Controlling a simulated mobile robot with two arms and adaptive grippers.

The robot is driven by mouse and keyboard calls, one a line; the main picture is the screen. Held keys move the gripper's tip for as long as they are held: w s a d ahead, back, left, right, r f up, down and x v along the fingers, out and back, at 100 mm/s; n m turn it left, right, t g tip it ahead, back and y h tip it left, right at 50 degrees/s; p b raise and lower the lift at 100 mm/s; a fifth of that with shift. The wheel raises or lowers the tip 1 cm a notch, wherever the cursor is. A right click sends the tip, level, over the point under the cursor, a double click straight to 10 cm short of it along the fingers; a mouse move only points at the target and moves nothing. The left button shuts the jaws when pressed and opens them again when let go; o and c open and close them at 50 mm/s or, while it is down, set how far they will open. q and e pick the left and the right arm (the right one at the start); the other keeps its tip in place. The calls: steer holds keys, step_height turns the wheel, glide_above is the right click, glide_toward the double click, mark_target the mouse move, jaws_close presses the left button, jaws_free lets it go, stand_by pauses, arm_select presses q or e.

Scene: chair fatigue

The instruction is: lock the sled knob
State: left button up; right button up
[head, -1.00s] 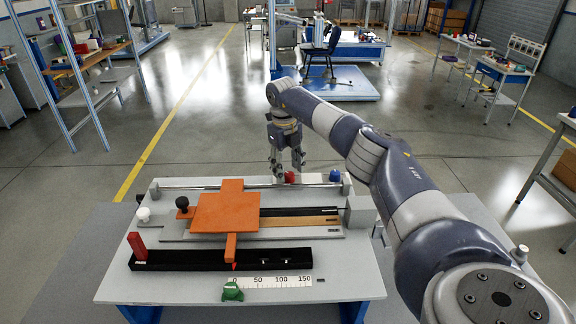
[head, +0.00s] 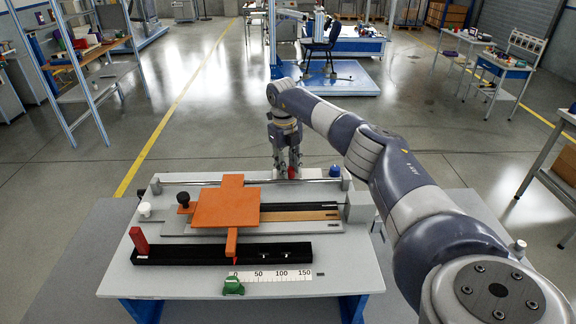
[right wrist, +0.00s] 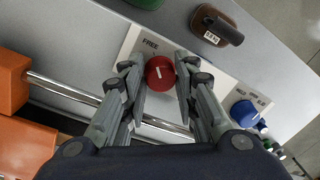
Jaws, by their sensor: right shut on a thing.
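The red knob (right wrist: 160,73) has a white pointer mark and sits on a white plate with the word FREE by it in the right wrist view. In the head view, a little of the knob (head: 291,173) shows at the back of the bench. My right gripper (right wrist: 161,75) is shut on the knob, one finger on each side; it also shows in the head view (head: 288,170), pointing down. Other markings on the plate are hidden by the fingers. The orange sled (head: 226,208) stands left of the gripper. My left gripper is not in view.
A blue knob (head: 335,171) stands right of the gripper and shows in the right wrist view (right wrist: 244,113). A metal rail (head: 200,184) runs along the back. A black bar (head: 200,253), a scale (head: 272,276) and a green object (head: 233,286) lie in front.

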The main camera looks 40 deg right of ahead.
steer(key=m, duration=0.4)
steer(key=shift+d, duration=0.1)
steer(key=m, duration=0.4)
steer(key=shift+r+m, duration=0.1)
steer(key=shift+m, duration=0.2)
steer(key=m, duration=0.4)
steer(key=shift+d+m+g+y+p, duration=0.1)
steer(key=shift+m+g+y+p, duration=0.2)
steer(key=shift+p, duration=0.1)
steer(key=m, duration=0.4)
steer(key=shift+d+p, duration=0.1)
steer(key=shift+p, duration=0.25)
steer(key=shift+m, duration=0.3)
steer(key=o, duration=1.1)
steer(key=shift+c, duration=0.2)
